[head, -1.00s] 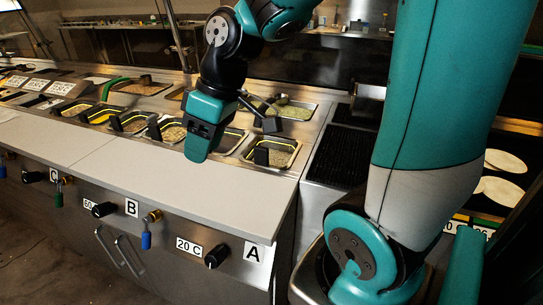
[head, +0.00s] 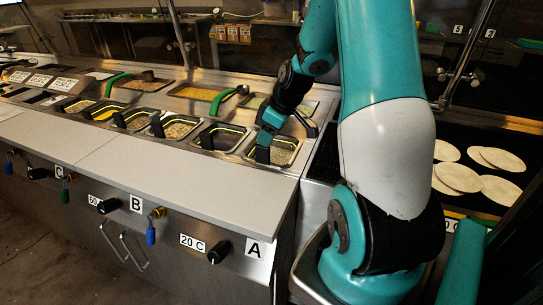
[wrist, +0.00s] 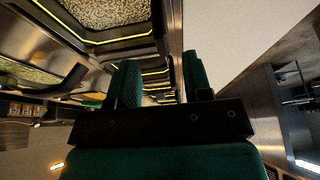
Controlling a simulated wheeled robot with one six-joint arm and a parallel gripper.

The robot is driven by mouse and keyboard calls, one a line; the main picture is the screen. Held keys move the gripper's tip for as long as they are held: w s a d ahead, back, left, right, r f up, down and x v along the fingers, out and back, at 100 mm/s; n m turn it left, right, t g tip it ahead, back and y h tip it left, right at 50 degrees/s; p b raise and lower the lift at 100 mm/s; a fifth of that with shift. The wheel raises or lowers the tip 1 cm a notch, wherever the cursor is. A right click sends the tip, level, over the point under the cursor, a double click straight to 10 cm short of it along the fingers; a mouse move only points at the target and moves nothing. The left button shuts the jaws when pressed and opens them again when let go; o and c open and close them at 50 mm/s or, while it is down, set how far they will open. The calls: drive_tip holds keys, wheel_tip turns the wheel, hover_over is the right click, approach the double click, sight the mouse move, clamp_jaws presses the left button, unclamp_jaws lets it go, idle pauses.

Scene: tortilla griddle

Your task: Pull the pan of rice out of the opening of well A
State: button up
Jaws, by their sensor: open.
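The pan of rice (head: 284,154) sits down in its opening at the right end of the counter, above the label A (head: 254,249). It has pale brownish grains, a yellow-lined rim and a black upright handle (head: 262,155) at its front left. My gripper (head: 267,134) is low over this pan, just above and behind the handle; contact cannot be told. In the wrist view my gripper (wrist: 160,85) is open, with two green fingers apart and no clear object between them. Grain-filled pans (wrist: 110,12) show beyond the fingers on the left.
A dark-looking pan (head: 220,138) and several other food pans stand in a row to the left. A green-handled ladle (head: 222,100) lies behind. The pale front ledge (head: 190,180) is clear. Tortillas (head: 457,177) lie on the dark griddle at right.

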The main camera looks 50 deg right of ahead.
sight(261, 162)
drive_tip(key=p+x, duration=0.1)
drive_tip(key=x, duration=0.6)
drive_tip(key=shift+s+a+f+p, duration=0.15)
drive_tip(key=shift+p, duration=0.15)
clamp_jaws()
